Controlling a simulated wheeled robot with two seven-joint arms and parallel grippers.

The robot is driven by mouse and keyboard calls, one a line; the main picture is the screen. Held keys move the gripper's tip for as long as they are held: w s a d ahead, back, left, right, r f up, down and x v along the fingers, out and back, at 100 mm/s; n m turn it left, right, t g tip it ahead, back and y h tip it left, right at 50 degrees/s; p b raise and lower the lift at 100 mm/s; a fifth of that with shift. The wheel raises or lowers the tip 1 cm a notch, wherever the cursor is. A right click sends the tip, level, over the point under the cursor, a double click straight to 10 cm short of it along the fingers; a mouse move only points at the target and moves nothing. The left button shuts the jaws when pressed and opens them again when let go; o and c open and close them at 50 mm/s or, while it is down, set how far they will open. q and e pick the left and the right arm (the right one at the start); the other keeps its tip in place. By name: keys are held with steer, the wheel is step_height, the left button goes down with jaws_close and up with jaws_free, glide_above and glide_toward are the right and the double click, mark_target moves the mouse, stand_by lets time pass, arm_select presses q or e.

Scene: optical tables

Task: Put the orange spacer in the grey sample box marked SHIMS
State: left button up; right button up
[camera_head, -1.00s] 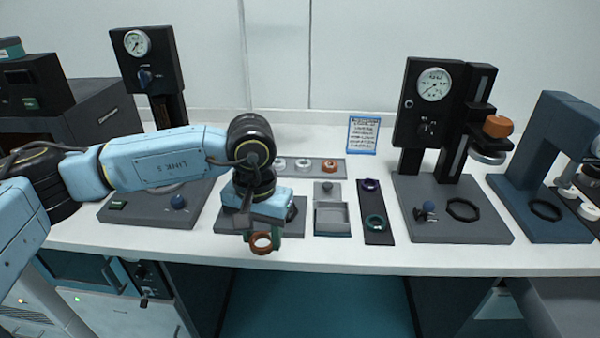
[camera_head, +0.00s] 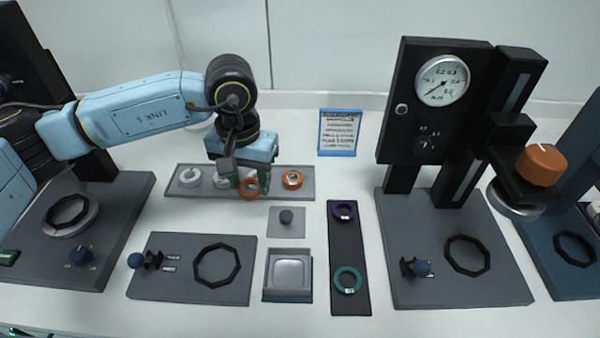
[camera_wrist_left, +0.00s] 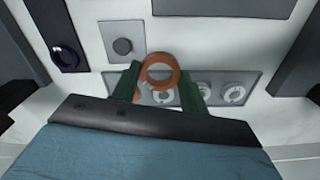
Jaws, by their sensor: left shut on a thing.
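My left gripper (camera_head: 241,182) is shut on an orange ring-shaped spacer (camera_head: 249,188), held in front of the grey tray of rings. The left wrist view shows the spacer (camera_wrist_left: 160,70) between the green fingertips (camera_wrist_left: 160,80). A second orange ring (camera_head: 292,179) lies at the tray's right end. A small open grey box (camera_head: 288,297) stands toward the front, to the right of and nearer than the gripper. Its inside looks empty; no SHIMS marking is readable. A square grey lid-like plate (camera_head: 275,230) with a dark knob lies behind it. My right gripper is out of view.
The grey tray (camera_head: 262,168) also holds white rings (camera_head: 190,177). A dark strip (camera_head: 350,240) with purple and teal rings is right of the box. A plate with a black octagonal ring (camera_head: 217,264) is left of it. A gauge press (camera_head: 435,110) stands right.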

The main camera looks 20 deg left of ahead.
arm_select(q)
steer(key=s+a+r+p, duration=0.1)
steer(key=s+a+p, duration=0.1)
steer(key=a, duration=0.1)
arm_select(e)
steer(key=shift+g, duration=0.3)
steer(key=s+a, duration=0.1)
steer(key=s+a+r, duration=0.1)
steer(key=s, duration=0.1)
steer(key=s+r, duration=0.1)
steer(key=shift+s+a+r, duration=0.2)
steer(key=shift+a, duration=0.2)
arm_select(q)
glide_above(236, 222)
step_height(236, 222, down, 5)
steer(key=shift+s+f, duration=0.1)
steer(key=shift+f, duration=0.65)
step_height(236, 222, down, 3)
steer(key=shift+f, duration=0.1)
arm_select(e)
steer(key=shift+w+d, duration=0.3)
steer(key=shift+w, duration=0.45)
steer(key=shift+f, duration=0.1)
arm_select(q)
steer(key=shift+f+b, duration=0.2)
steer(key=shift+b, duration=0.1)
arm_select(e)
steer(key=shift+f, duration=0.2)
